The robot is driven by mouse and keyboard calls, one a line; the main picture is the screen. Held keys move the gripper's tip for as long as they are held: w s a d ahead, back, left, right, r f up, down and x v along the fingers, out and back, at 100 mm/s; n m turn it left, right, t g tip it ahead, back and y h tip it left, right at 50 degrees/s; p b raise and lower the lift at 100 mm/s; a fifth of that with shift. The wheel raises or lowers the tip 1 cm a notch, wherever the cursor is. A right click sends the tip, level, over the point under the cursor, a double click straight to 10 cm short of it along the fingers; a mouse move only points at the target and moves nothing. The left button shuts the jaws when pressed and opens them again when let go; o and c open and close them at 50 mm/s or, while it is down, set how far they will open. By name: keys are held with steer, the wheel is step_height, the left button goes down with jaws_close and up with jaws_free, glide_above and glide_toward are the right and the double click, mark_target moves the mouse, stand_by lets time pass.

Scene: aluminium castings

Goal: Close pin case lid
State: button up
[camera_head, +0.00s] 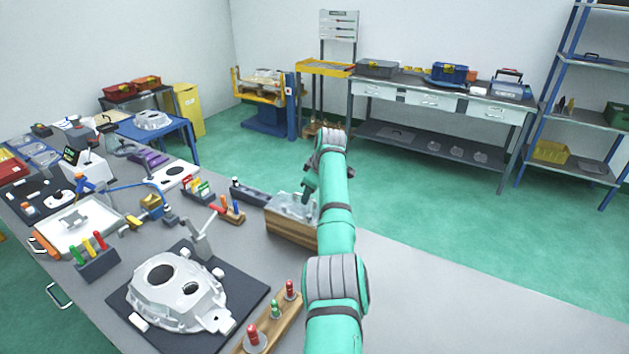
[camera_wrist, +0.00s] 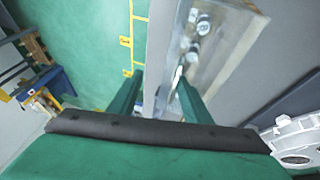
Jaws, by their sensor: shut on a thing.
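The pin case (camera_head: 290,234) is a wooden box on the bench, left of my arm, with clear material and pale metal pieces at its top. In the wrist view a clear panel, which looks like its lid (camera_wrist: 238,62), runs beside my fingers, with shiny pins (camera_wrist: 202,24) showing by it. My gripper (camera_wrist: 158,98) is shut on the lid near its edge; the exact contact is hard to see. In the head view my gripper (camera_head: 307,190) is at the case's top right, partly hidden by my arm. I cannot tell the lid's angle.
A white casting (camera_head: 180,290) lies on a dark mat, front left. A wooden stand with red and green-handled pins (camera_head: 275,310) is near the front. A dark narrow tray (camera_head: 248,192) sits just left of the case. The bench right of my arm (camera_head: 430,300) is clear.

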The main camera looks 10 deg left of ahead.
steer(key=v, duration=1)
steer(key=shift+w, duration=0.15)
